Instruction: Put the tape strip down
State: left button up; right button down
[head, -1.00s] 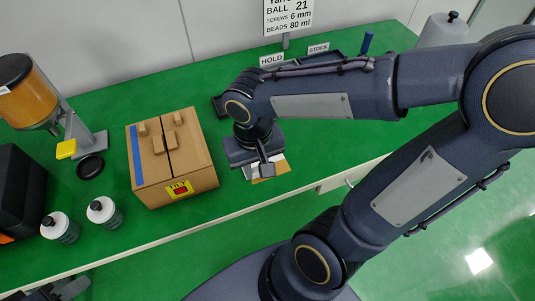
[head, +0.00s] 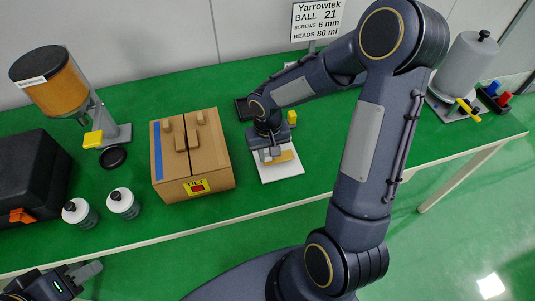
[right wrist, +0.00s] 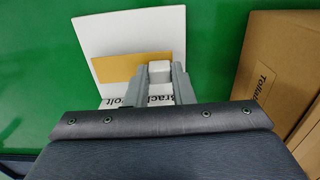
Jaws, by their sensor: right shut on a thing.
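The tan tape strip (head: 286,156) lies across or just above a white sheet (head: 283,171) on the green bench; I cannot tell whether it touches. In the right wrist view the strip (right wrist: 118,67) reaches left from a small white block-like piece (right wrist: 160,71) between the fingers. My right gripper (head: 268,155) is shut on that end, over the sheet (right wrist: 115,32). Printed black lettering on the sheet is partly hidden by the fingers. My left gripper (head: 88,272) shows at the lower left, away from the strip; its jaw opening is unclear.
A cardboard box (head: 210,178) with a blue band stands close left of the right gripper. A dark tray (head: 245,108) lies behind it. Two white-topped bottles (head: 122,203), a dispenser (head: 55,85) and a black case (head: 30,165) are left.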

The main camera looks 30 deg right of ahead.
jog(key=shift+f, duration=0.7)
jog(key=shift+f, duration=0.15)
jog(key=c, duration=1.3)
grip_release()
jog(key=shift+o, duration=0.2)
